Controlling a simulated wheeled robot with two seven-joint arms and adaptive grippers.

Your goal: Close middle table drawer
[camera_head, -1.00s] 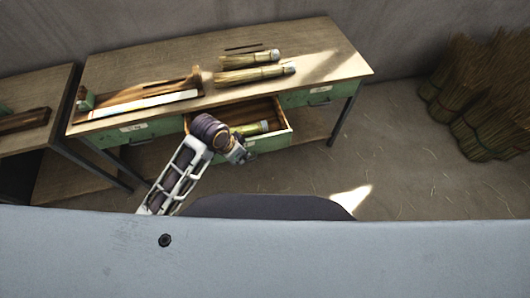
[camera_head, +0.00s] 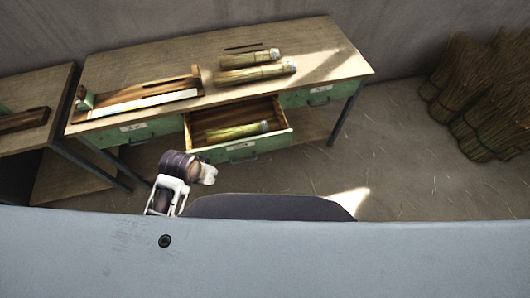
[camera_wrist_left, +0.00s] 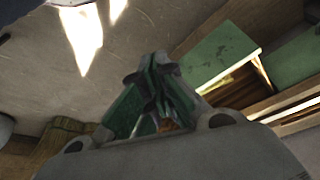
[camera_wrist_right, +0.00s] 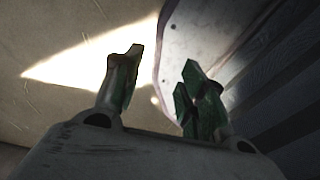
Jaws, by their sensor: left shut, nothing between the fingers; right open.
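The middle table drawer (camera_head: 240,149) has a green front with a label and stands pulled out from the table (camera_head: 130,60). A straw bundle (camera_head: 236,131) lies inside it. In the left wrist view, a green drawer front (camera_wrist_left: 222,52) and an opening beside it show past the fingers. My left gripper (camera_wrist_left: 158,58) is shut and empty, apart from the drawer. In the head view my left arm (camera_head: 180,170) is in front of the drawer's left side; its fingertips are not clear there. My right gripper (camera_wrist_right: 163,58) is open and empty, away from the drawer, and out of the head view.
Two straw bundles (camera_head: 255,73) and a wooden fixture (camera_head: 140,95) lie on the table. A shut drawer (camera_head: 322,96) is at the right. Another table (camera_head: 35,105) stands at the left. Several broom bundles (camera_head: 485,100) stand at the right wall. The floor between is clear.

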